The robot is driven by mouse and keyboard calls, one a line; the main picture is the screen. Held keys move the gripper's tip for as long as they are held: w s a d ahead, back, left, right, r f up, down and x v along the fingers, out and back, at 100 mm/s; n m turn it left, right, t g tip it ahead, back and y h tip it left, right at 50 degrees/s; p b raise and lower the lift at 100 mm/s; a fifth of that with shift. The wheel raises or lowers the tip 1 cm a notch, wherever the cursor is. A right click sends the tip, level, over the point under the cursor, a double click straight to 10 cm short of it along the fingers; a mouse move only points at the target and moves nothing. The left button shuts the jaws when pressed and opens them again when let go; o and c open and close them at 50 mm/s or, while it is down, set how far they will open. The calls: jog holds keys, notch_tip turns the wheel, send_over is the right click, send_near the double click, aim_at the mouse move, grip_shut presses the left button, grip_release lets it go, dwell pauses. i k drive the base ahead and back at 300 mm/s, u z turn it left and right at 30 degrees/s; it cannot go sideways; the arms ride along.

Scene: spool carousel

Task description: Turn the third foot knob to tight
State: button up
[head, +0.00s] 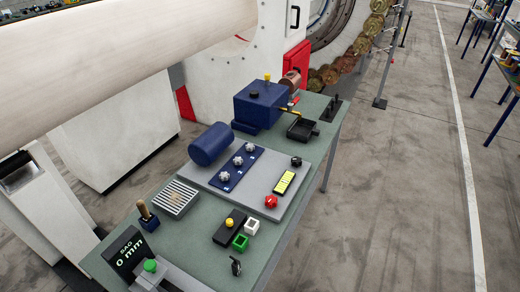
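Three grey star-shaped knobs stand in a slanting row on a dark blue strip (231,169) on the grey plate of the bench. The near knob (223,177), the middle knob (238,161) and the far knob (250,147) look alike. The small marks beside them are too small to read, so I cannot tell which is the third or how tight each is. My gripper is not in view.
A blue cylinder (210,145) lies close left of the knobs. A yellow display (285,181), a black knob (296,161) and a red knob (271,201) are to the right. Open floor lies right.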

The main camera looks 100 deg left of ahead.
aim_at(249, 147)
jog(key=z, duration=0.05)
jog(key=i, duration=0.7)
jog(key=k, duration=0.15)
jog(key=u, duration=3)
jog(key=i, duration=0.25)
jog(key=u, duration=0.15)
